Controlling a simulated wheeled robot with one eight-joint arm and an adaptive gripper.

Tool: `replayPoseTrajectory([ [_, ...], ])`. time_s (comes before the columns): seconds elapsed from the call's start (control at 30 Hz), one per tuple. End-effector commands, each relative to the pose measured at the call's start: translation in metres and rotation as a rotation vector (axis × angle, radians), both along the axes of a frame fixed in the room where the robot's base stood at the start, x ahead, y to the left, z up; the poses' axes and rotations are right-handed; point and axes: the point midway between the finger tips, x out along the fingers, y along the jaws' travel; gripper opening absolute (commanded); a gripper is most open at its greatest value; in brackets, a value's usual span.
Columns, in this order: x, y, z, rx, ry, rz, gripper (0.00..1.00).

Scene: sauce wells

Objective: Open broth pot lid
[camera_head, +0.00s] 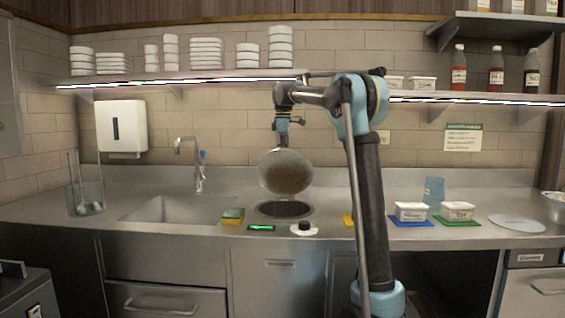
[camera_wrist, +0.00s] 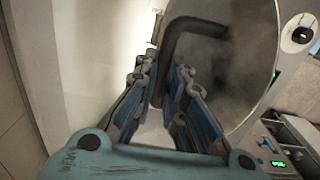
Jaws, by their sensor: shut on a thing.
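The broth pot lid (camera_head: 286,172) is a round metal disc, tilted up and standing nearly upright above the round pot opening (camera_head: 284,209) in the counter. My gripper (camera_head: 283,143) is at the lid's upper edge. In the wrist view, my gripper (camera_wrist: 165,100) has its fingers around the dark bent handle bar (camera_wrist: 158,75) of the lid. The lid's grey surface (camera_wrist: 245,65) fills the upper right there. The pot opening looks dark, and its contents are not clear.
A sink (camera_head: 180,209) and a yellow-green sponge (camera_head: 233,216) are left of the pot. A green display (camera_head: 261,228) and a black knob (camera_head: 304,226) sit in front. White tubs (camera_head: 411,211) stand on mats at right. A shelf with bowls (camera_head: 280,47) is above.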

Motion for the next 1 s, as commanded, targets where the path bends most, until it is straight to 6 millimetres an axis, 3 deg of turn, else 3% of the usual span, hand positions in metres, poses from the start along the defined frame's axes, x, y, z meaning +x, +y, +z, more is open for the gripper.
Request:
replayPoseTrajectory([
  [0.2,0.040,0.001,0.001,0.004,-0.001,-0.001,0.00],
  [0.5,0.085,0.001,-0.009,0.005,-0.001,0.001,0.00],
  [1.0,0.125,0.000,-0.031,0.006,0.000,0.000,0.00],
])
